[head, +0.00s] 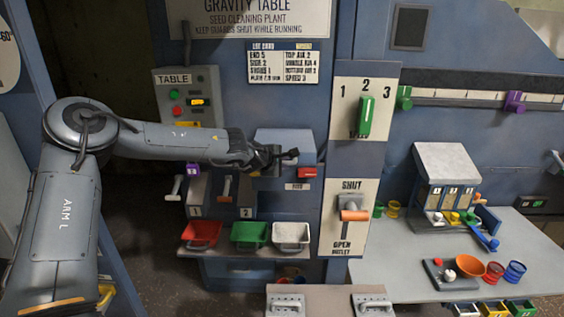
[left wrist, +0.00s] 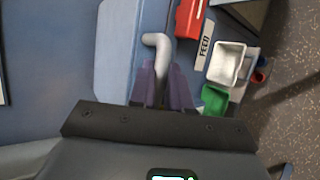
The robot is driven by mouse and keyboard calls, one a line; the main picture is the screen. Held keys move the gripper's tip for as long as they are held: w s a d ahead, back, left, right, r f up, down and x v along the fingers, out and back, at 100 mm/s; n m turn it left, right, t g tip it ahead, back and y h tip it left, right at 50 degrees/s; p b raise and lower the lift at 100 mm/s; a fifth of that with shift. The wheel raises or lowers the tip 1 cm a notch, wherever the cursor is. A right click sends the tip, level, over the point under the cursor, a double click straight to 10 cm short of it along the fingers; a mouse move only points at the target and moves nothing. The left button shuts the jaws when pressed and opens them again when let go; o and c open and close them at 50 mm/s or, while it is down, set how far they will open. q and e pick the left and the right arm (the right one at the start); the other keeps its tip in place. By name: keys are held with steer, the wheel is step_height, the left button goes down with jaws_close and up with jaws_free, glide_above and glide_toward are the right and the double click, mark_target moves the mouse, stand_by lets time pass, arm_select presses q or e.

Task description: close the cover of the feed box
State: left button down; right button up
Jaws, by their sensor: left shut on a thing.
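The feed box's blue-grey cover (head: 284,136) is on the front of the blue machine, above the small FEED label (head: 297,186). It also shows as a pale blue panel in the left wrist view (left wrist: 114,50). My left gripper (head: 283,157) is in front of it, shut on a grey bent handle (left wrist: 155,42) that sticks out past the fingers. The gripper hides part of the box front, and I cannot tell how far the cover stands open. My right gripper is not in view.
A red block (head: 306,172) sits just beside the gripper. Below are red (head: 201,234), green (head: 249,234) and white (head: 291,235) bins. The orange-handled outlet lever (head: 353,214) is to the right. A grey table (head: 400,270) carries small containers.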

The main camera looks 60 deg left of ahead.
arm_select(q)
steer(key=c, duration=1.4)
jaws_free()
steer(key=f, duration=0.2)
steer(key=shift+s+d+f, duration=0.15)
steer(key=shift+s+f, duration=0.2)
steer(key=shift+s, duration=0.05)
steer(key=o, duration=0.3)
steer(key=shift+d+g, duration=0.2)
steer(key=shift+g, duration=0.1)
steer(key=shift+a, duration=0.1)
steer(key=shift+r, duration=0.2)
steer(key=v, duration=1.1)
steer(key=shift+a+r+p, duration=0.15)
steer(key=shift+r+p, duration=0.05)
steer(key=shift+p, duration=0.2)
steer(key=shift+w, duration=0.1)
steer(key=shift+r, duration=0.1)
